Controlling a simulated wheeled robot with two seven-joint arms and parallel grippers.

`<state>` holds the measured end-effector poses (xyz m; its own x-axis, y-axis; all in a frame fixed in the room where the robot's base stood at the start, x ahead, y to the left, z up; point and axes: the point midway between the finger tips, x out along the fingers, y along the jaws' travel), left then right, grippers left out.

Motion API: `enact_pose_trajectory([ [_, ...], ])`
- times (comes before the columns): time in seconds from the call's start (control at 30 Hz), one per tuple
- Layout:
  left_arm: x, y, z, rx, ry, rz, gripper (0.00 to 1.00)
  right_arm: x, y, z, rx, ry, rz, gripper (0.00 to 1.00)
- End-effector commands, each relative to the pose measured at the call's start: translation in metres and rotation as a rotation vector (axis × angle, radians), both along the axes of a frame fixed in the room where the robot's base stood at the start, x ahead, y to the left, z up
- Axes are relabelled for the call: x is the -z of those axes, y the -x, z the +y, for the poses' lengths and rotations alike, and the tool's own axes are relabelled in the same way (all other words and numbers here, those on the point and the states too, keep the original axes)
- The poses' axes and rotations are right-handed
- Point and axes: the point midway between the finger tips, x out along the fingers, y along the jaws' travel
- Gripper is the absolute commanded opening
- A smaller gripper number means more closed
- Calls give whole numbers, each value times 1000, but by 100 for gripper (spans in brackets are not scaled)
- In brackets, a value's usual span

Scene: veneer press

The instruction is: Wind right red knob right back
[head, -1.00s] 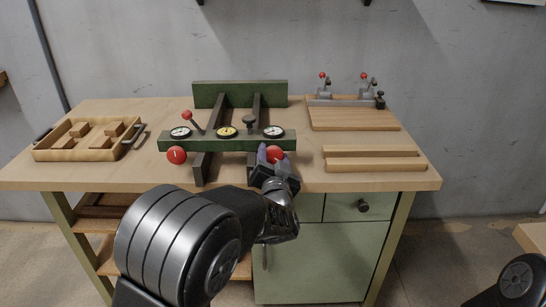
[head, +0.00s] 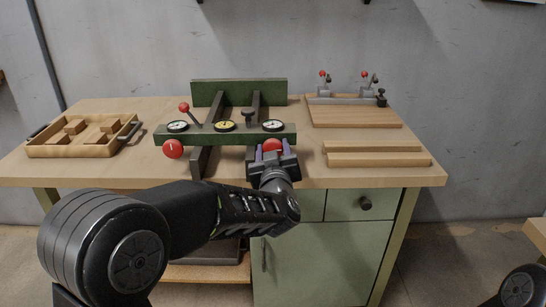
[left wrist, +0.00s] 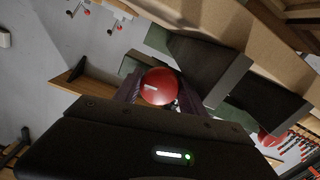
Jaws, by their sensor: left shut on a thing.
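The veneer press (head: 205,139) stands on the bench, with a green front beam carrying several dials. The right red knob (head: 272,146) sits at the front right of the beam. My left gripper (head: 272,155) is at that knob, its two purple-grey fingers on either side, shut on it. In the left wrist view the red knob (left wrist: 158,86) with a white mark shows between the fingers. The left red knob (head: 173,149) stands free at the beam's other end. My right gripper is not in view.
A wooden tray of blocks (head: 72,149) lies at the left. At the right are a board with red-tipped clamps (head: 352,116) and two wooden strips (head: 375,153). A red-knobbed lever (head: 184,107) rises from the beam. The bench front is clear.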

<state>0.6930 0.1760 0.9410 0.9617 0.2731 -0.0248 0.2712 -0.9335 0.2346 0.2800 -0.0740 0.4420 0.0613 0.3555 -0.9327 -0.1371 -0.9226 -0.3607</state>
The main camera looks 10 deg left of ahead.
Motion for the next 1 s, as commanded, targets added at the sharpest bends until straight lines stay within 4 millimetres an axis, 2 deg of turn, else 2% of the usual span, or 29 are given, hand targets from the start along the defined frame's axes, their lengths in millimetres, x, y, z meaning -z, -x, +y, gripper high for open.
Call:
enact_pose_trajectory([
  [0.03, 5, 0, 1, -1, 45, -10, 8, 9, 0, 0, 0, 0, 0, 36],
  [1.0, 5, 0, -1, -1, 936, -236, 8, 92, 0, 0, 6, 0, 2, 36],
])
